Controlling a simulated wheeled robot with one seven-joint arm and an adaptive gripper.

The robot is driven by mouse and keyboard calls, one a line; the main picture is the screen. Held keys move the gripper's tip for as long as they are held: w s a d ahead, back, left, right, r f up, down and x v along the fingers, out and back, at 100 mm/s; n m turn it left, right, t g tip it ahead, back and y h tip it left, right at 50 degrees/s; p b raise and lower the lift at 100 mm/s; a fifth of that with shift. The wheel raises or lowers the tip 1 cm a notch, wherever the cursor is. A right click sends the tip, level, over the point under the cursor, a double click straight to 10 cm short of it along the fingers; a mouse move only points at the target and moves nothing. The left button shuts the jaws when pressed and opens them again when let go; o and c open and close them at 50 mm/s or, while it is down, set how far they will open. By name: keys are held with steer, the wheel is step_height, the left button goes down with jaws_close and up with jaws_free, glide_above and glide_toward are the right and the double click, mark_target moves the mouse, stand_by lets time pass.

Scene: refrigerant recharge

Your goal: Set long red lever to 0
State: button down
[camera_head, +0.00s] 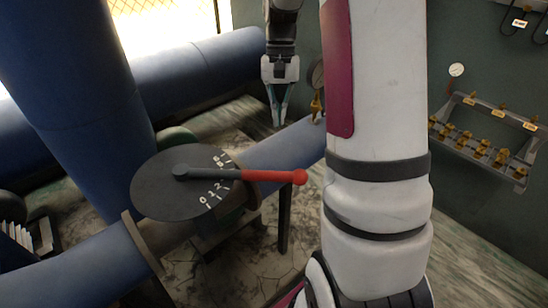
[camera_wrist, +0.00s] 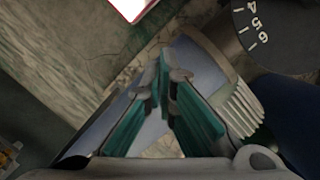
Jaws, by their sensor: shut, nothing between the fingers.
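The long red lever (camera_head: 272,176) is mounted on a round black dial (camera_head: 160,196). The lever has a grey inner arm, a red outer part and a ball end, and it points right across the middle of the number scale. The 0 mark shows at the lower end of the scale, below the lever. My gripper (camera_head: 278,124) hangs pointing down above and behind the lever's ball end, apart from it. Its fingertips (camera_wrist: 165,62) are together and empty. Part of the dial (camera_wrist: 285,32) with 4, 5 and 6 shows in the wrist view; the lever does not.
A blue pipe (camera_head: 292,147) runs under the dial, and a large blue upright pipe (camera_head: 75,90) stands left. A gauge with a brass fitting (camera_head: 317,100) is just right of my gripper. A rack of brass valves (camera_head: 485,145) is on the right wall. My arm hides the centre right.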

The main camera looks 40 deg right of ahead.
steer(key=s+a+f+p, duration=0.3)
steer(key=s+a+f, duration=0.1)
steer(key=f, duration=0.5)
steer(key=shift+s+a, duration=0.25)
steer(key=shift+s, duration=0.15)
stand_by(0.5)
